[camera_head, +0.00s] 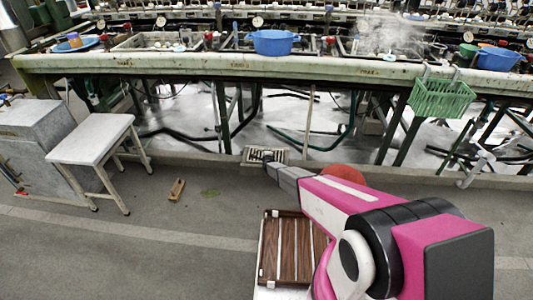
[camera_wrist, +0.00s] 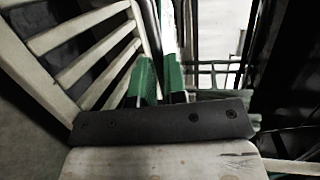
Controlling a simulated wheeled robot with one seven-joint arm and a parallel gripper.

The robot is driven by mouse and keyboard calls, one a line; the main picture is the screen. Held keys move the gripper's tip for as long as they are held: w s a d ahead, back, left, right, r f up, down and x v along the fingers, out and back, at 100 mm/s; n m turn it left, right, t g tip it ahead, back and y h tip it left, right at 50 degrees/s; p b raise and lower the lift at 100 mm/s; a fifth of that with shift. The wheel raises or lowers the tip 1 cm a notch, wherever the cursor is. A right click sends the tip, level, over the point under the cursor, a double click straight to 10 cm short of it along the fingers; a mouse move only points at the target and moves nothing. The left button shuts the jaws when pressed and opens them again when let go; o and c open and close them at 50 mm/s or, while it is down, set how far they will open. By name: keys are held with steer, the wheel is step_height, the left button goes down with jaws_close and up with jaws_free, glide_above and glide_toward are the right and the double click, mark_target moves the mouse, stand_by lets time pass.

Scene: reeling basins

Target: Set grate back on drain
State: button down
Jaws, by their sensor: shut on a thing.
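The grate (camera_head: 257,155) is a small slatted piece with a pale frame, by the foot of the long bench in the head view. In the wrist view the grate (camera_wrist: 84,62) fills the upper left as pale bars with dark gaps, tilted in the picture. My gripper (camera_head: 270,167) reaches down to its near side. In the wrist view my gripper's green-padded fingers (camera_wrist: 161,88) are shut on the grate's edge; the exact contact is partly hidden. I cannot make out the drain opening apart from the grate, nor whether the grate touches the floor.
The long bench (camera_head: 180,69) with basins runs across the back, its legs and pipes close behind the grate. A green basket (camera_head: 441,98) hangs from it. A stool (camera_head: 92,138) stands left. A small wooden block (camera_head: 177,189) lies on open floor.

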steer(key=shift+f, duration=0.25)
steer(key=c, duration=1.2)
jaws_free()
steer(key=shift+f, duration=0.1)
steer(key=shift+o, duration=0.2)
